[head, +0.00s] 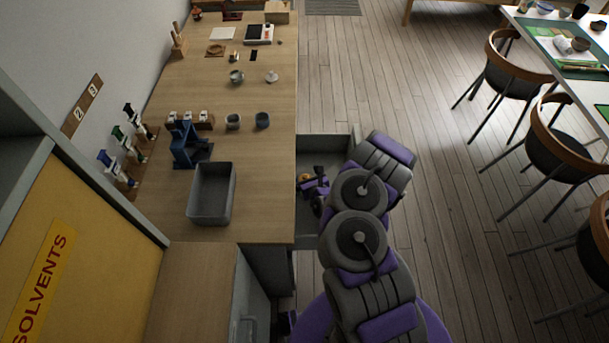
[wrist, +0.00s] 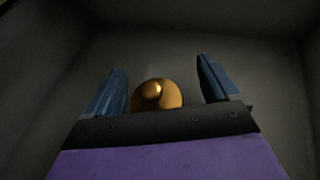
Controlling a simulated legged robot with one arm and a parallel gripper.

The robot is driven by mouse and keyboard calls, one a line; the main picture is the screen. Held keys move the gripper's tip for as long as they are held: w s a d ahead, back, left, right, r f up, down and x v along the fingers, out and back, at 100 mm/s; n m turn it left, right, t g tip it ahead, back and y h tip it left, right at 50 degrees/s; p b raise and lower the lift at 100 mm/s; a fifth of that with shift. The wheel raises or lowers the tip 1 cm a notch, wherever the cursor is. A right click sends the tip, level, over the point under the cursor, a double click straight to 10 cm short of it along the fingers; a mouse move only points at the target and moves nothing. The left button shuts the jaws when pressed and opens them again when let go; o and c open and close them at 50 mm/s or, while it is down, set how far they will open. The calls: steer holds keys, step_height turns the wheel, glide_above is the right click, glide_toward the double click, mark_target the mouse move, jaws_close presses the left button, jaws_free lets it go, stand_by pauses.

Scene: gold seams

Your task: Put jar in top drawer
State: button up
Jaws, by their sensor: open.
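The open drawer (head: 340,143) juts out from the right side of the wooden counter. My gripper (head: 308,183) is down inside it, partly hidden by my arm. A round golden-brown thing with a small knob, seemingly the jar's lid (wrist: 157,97), shows in the wrist view between the two blue fingers of my gripper (wrist: 160,70). The fingers are apart, with a gap on each side of it. A bit of the jar (head: 303,177) also shows in the head view, in the drawer beside my gripper. Its lower part is hidden. The dark drawer walls (wrist: 40,60) surround it.
The counter (head: 265,200) holds a grey bin (head: 229,195), a blue stand (head: 187,150), and several small cups and tools. A yellow solvents cabinet (head: 85,235) stands at the left. Chairs (head: 510,70) and a table are at the right, with clear floor (head: 420,130) between.

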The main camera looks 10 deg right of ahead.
steer(key=shift+r, duration=0.3)
steer(key=p+v, duration=0.7)
steer(key=v, duration=0.5)
steer(key=shift+r, duration=0.4)
